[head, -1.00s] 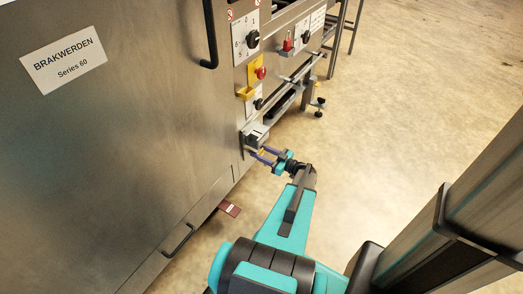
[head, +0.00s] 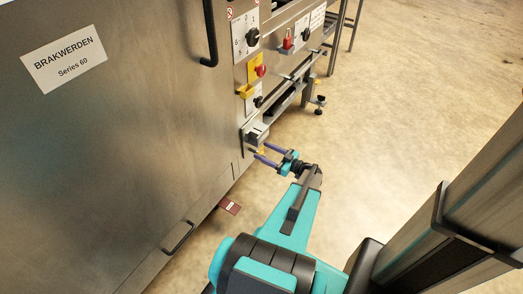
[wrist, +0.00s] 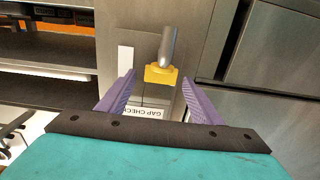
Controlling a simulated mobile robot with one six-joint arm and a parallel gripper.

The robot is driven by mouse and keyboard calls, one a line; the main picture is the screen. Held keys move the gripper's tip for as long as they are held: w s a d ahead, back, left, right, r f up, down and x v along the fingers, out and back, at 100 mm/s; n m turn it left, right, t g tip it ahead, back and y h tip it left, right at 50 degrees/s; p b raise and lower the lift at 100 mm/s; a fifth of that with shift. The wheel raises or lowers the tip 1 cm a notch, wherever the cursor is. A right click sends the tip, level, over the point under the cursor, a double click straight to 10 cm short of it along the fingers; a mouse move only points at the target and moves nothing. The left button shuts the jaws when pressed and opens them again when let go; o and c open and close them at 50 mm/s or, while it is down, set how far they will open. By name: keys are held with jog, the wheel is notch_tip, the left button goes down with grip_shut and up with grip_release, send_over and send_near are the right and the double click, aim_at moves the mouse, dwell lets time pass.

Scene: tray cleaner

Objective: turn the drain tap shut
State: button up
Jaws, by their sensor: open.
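What looks like the drain tap shows in the wrist view as a yellow block (wrist: 160,75) with a rounded grey metal lever (wrist: 168,46) on it, low on the steel machine front. In the head view only a small yellow part (head: 262,151) shows, close by my fingers. My gripper (head: 259,150) is open and empty, its two purple fingers pointing at the machine. In the wrist view the gripper (wrist: 159,78) has a finger on each side of the yellow block, with gaps; whether the tips reach past it in depth I cannot tell.
A yellow bracket (head: 245,91), red button (head: 260,71) and black knobs sit further along. A dark red tag (head: 230,207) is below. Floor to the right is clear.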

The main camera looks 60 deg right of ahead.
jog(key=s+p, duration=0.1)
jog(key=s, duration=1)
jog(key=shift+s, duration=0.15)
dwell(0.3)
